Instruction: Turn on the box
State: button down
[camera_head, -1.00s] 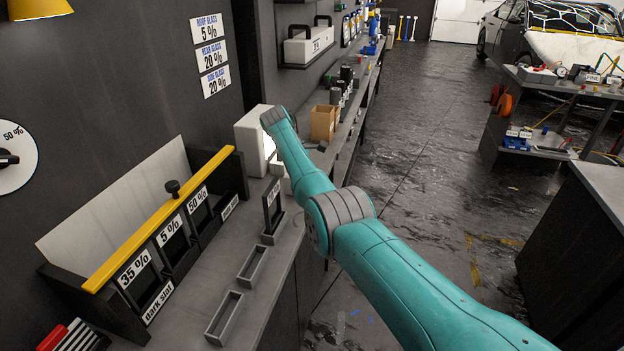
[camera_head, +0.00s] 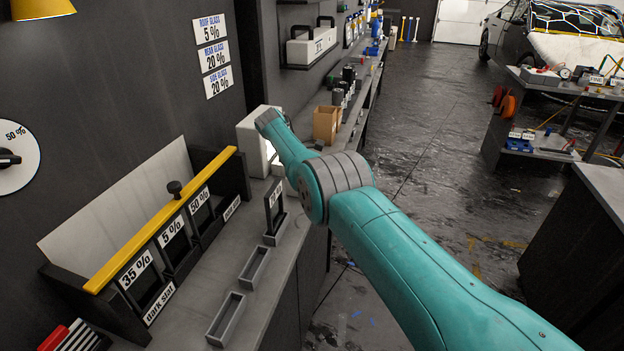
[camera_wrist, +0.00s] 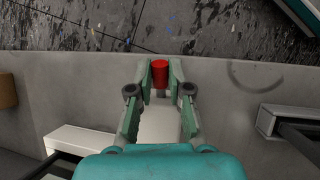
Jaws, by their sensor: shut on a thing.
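The white box (camera_head: 252,135) stands on the left workbench near the wall, partly behind my arm. In the wrist view its pale surface (camera_wrist: 160,125) shows between my fingers, and a white edge (camera_wrist: 80,143) shows at lower left. My gripper (camera_wrist: 160,72) is shut on a red cylindrical knob (camera_wrist: 160,72), with a short grey stem below it. The knob sits between the two fingertips, above the bench. My gripper and the knob are hidden in the head view.
A cardboard box (camera_head: 325,123) stands just beyond the white box. An upright dark frame (camera_head: 274,210) in a holder and empty grey trays (camera_head: 254,267) stand nearer on the bench. A tint rack with a yellow bar (camera_head: 160,220) is at left. The floor aisle is clear.

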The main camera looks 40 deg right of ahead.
jog(key=shift+r, duration=0.2)
jog(key=c, duration=1.1)
grip_release()
jog(key=shift+f, duration=0.2)
jog(key=shift+d+f, duration=0.15)
jog(key=shift+s+t+y, duration=0.15)
jog(key=shift+t+y, duration=0.35)
jog(key=shift+t, duration=0.1)
